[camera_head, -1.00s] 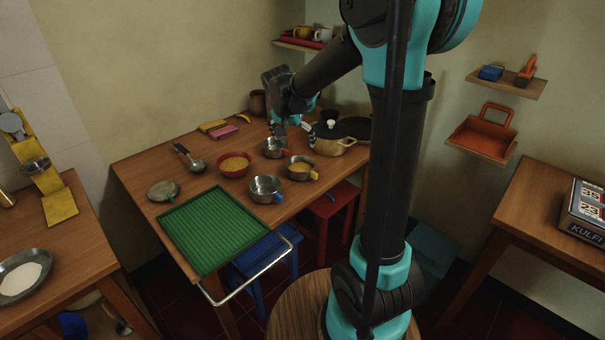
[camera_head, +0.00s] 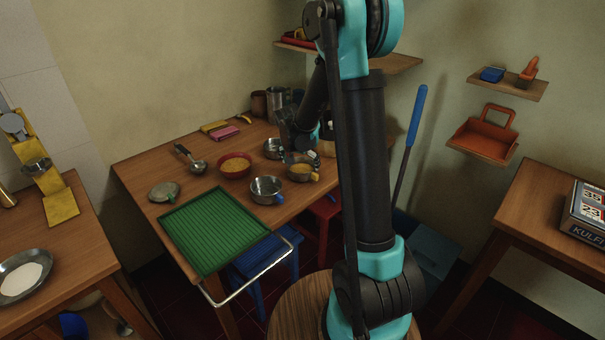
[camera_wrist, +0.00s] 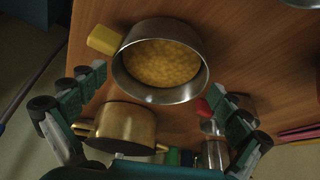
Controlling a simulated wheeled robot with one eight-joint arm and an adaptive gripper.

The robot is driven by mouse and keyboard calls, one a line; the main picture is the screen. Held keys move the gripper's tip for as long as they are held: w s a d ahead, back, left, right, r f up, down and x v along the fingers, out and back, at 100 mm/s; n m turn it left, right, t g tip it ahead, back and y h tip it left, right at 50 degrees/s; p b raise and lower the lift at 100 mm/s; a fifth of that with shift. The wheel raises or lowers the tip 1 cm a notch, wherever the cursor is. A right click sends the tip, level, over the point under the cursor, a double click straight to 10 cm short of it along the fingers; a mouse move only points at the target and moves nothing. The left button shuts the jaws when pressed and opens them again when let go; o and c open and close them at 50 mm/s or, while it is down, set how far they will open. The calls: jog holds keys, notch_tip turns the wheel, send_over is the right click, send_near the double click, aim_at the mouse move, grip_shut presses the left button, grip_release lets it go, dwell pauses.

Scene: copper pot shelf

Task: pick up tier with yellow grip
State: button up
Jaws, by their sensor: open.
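The tier with the yellow grip is a round steel bowl (camera_head: 301,171) holding yellow food, on the wooden table near its right edge. In the wrist view the same steel tier (camera_wrist: 165,92) lies ahead of my fingers, with its yellow grip (camera_wrist: 104,40) at its upper left. My gripper (camera_wrist: 155,112) is open, one finger on each side of the view, with nothing between the tips. In the head view my gripper (camera_head: 306,155) is above and just behind the tier, partly hidden by my arm. I cannot tell whether any finger touches the tier.
A blue-grip tier (camera_head: 265,190) and a red-grip tier (camera_head: 272,148) stand close by. A red bowl (camera_head: 235,166) is to the left. A brass pot (camera_wrist: 122,127) sits near my left finger in the wrist view. A green ribbed tray (camera_head: 213,229) lies at the front.

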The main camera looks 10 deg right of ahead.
jog(key=shift+w+d+f, duration=0.15)
jog(key=shift+w+f, duration=0.1)
jog(key=shift+f, duration=0.4)
jog(key=c, duration=1)
jog(key=shift+r, duration=0.15)
